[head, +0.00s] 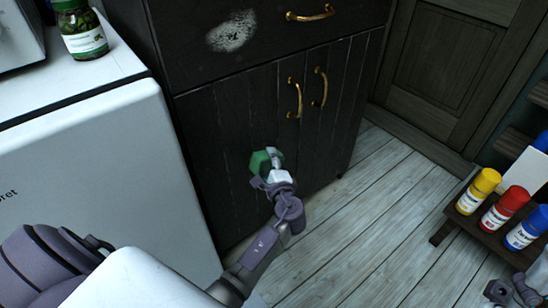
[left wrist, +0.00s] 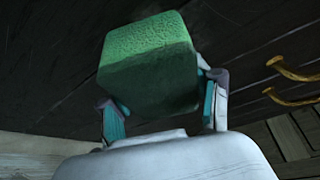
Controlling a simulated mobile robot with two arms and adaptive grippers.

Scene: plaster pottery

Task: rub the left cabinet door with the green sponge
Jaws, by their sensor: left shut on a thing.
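The green sponge (head: 260,162) is in my left gripper (head: 274,169), in front of the lower part of the dark left cabinet door (head: 225,130). In the left wrist view, the sponge (left wrist: 150,62) sits between the two fingers of the left gripper (left wrist: 168,100), which is shut on it. The dark wooden front (left wrist: 240,50) is close behind it. I cannot tell whether the sponge touches the door. Part of my right gripper (head: 513,290) shows at the bottom right corner; its fingers are not clear.
Brass handles (head: 296,97) mark the two doors. The drawer (head: 255,28) above has a whitish patch (head: 232,31). A white appliance (head: 110,170) stands left, with a green jar (head: 80,30) on top. Yellow, red and blue bottles (head: 504,208) stand on a low shelf at right. The plank floor (head: 370,220) is clear.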

